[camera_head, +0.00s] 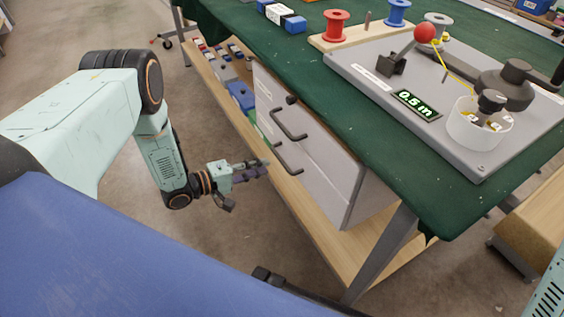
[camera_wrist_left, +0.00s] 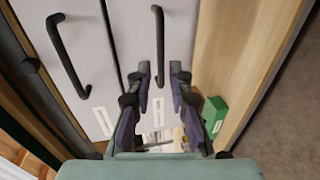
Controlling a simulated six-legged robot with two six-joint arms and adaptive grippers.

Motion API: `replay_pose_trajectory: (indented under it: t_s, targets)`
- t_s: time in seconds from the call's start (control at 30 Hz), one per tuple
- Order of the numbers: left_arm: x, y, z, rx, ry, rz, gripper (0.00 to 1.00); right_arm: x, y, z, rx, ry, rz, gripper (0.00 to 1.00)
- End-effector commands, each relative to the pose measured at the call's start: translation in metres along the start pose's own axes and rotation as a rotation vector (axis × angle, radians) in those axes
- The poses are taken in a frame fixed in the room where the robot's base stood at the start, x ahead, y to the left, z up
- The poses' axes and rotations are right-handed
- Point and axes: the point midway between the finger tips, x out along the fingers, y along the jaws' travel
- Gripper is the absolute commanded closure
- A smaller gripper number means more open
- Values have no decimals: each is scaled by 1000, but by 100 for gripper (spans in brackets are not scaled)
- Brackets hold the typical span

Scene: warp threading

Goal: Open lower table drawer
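The white-grey drawer unit (camera_head: 325,165) hangs under the green-covered table, with two dark bar handles. The upper handle (camera_head: 285,118) also shows at the left in the left wrist view (camera_wrist_left: 68,58). The lower handle (camera_head: 275,153) shows upright near the middle of that view (camera_wrist_left: 159,40). Both drawer fronts look shut. My left gripper (camera_head: 266,166) is just in front of the lower handle. Its fingers (camera_wrist_left: 160,72) are spread and empty, with the lower handle lined up between them; whether they touch it I cannot tell. My right gripper is out of view.
A wooden shelf (camera_head: 345,245) runs below the drawers, with a table leg (camera_head: 380,255) at its near end. A green box (camera_wrist_left: 214,112) lies beside the drawers. On the table are a grey winding device (camera_head: 480,160) and several spools. The floor left of the table is clear.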

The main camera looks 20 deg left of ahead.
Motion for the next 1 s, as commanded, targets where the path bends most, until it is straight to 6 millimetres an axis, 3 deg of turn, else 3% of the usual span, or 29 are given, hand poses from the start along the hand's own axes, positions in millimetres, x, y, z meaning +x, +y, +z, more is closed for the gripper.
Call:
replay_pose_trajectory:
  t_s: [0.5, 0.9, 1.0]
  targets:
    - [69, -2, 1, -1, -1, 0, 80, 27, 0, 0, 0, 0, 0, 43]
    - [77, 0, 0, -2, 1, -2, 80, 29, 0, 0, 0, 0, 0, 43]
    - [77, 0, 0, -2, 1, -2, 88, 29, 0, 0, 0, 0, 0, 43]
